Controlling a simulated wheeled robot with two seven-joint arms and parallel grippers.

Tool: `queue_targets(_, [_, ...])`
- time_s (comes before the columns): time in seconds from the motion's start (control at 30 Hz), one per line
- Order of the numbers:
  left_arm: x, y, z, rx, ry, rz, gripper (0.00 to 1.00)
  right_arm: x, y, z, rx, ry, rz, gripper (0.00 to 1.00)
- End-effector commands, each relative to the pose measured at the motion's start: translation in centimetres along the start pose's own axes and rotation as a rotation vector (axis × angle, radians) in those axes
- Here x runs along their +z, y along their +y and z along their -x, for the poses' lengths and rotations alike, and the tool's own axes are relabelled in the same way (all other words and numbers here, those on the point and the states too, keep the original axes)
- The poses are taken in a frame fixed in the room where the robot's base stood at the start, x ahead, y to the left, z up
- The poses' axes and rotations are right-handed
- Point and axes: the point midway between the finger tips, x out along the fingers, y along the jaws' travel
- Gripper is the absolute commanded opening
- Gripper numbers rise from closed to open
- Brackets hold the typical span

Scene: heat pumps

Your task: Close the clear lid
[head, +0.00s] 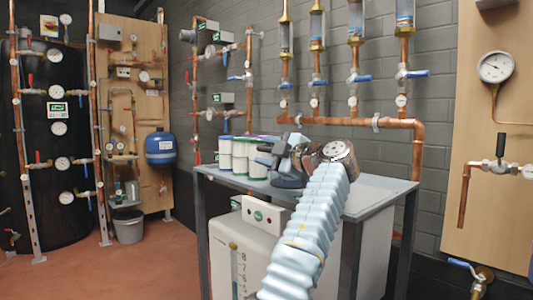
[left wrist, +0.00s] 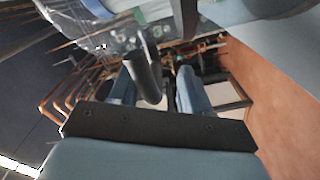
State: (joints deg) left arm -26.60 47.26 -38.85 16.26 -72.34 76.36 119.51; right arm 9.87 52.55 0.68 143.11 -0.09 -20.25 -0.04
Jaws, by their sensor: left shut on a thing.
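My left gripper (head: 272,150) is over the back part of the grey table, with its fingers toward the left, close to several canisters. In the left wrist view its two bluish fingers (left wrist: 158,90) show with a dark grey cylindrical piece (left wrist: 145,72) between them, and the gripper is shut on it. A clear, see-through part (left wrist: 105,38), which looks like the clear lid, lies beyond the fingers at upper left. Whether the dark piece is joined to it I cannot tell. In the head view the lid is not distinguishable; my wrist and arm cover that area. My right gripper is not in view.
Copper pipes with blue-handled valves (head: 354,78) run along the wall behind. Open floor (head: 150,265) lies to the left.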

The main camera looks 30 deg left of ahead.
Motion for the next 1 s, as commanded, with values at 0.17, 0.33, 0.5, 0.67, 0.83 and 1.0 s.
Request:
queue_targets(0.17, [0.5,-0.3,4.0,0.004,-0.01,-0.001,0.41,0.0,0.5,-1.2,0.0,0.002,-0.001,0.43])
queue_targets(0.33, [0.3,-0.2,8.4,0.005,-0.009,0.0,0.41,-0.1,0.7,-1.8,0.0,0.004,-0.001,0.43])
queue_targets(0.5, [0.1,0.0,11.6,0.004,-0.007,0.0,0.41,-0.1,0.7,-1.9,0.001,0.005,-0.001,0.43])
queue_targets(0.67, [0.0,-0.1,13.0,0.003,-0.005,0.0,0.41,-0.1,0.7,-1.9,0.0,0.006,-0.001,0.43])
queue_targets(0.83, [0.0,-0.1,13.3,0.002,-0.004,0.001,0.41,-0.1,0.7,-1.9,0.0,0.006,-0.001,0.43])
queue_targets(1.0, [0.0,0.0,13.2,0.002,-0.004,0.001,0.41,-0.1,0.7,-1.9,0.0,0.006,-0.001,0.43])
